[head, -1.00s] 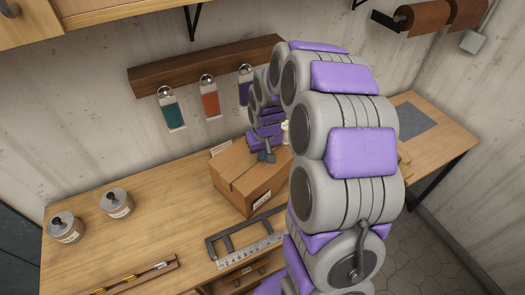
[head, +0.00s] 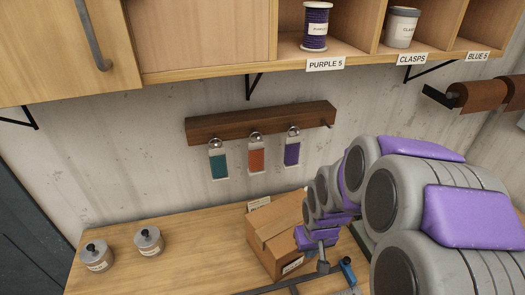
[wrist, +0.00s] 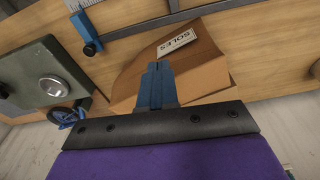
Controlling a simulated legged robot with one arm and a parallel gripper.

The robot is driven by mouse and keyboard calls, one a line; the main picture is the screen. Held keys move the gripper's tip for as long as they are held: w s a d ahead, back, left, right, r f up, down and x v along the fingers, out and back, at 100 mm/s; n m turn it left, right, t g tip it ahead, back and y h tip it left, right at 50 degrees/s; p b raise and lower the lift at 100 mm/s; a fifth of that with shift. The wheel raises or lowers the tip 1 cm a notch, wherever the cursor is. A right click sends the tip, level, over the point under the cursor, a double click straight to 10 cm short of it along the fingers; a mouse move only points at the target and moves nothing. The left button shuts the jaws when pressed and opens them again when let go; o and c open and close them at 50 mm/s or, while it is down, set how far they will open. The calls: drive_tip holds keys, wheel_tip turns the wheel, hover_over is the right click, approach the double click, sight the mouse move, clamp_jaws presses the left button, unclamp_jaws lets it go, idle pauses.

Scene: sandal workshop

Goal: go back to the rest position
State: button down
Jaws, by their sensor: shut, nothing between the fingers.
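My gripper (wrist: 158,72) shows in the wrist view with its blue fingers together and nothing between them. Beyond the fingertips is a cardboard box (wrist: 200,78) labelled SOLES. The box stands on the wooden workbench and also shows in the head view (head: 272,240). In the head view my arm reaches in from the right and its end is beside the box. The fingers are hard to make out there, and I cannot tell whether they touch the box.
Two lidded tins (head: 149,241) stand on the left of the workbench (head: 200,250). A dark metal frame tool (wrist: 140,28) lies near the box. Tags hang from a wall rack (head: 262,122). A shelf (head: 350,55) above holds a purple spool (head: 316,27) and a clasps tin (head: 401,27).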

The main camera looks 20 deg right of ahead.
drive_tip(key=s+a+r+g, duration=0.1)
drive_tip(key=s+a+r, duration=0.2)
drive_tip(key=s, duration=0.3)
drive_tip(key=s+a+r+g+b, duration=0.1)
drive_tip(key=s+a+r, duration=0.1)
drive_tip(key=s, duration=0.5)
drive_tip(key=s+a+r+n+g+b, duration=0.1)
drive_tip(key=s+a+r, duration=0.2)
drive_tip(key=s, duration=0.3)
drive_tip(key=shift+s+a+r, duration=0.35)
drive_tip(key=shift+s+a, duration=0.05)
drive_tip(key=shift+a, duration=0.5)
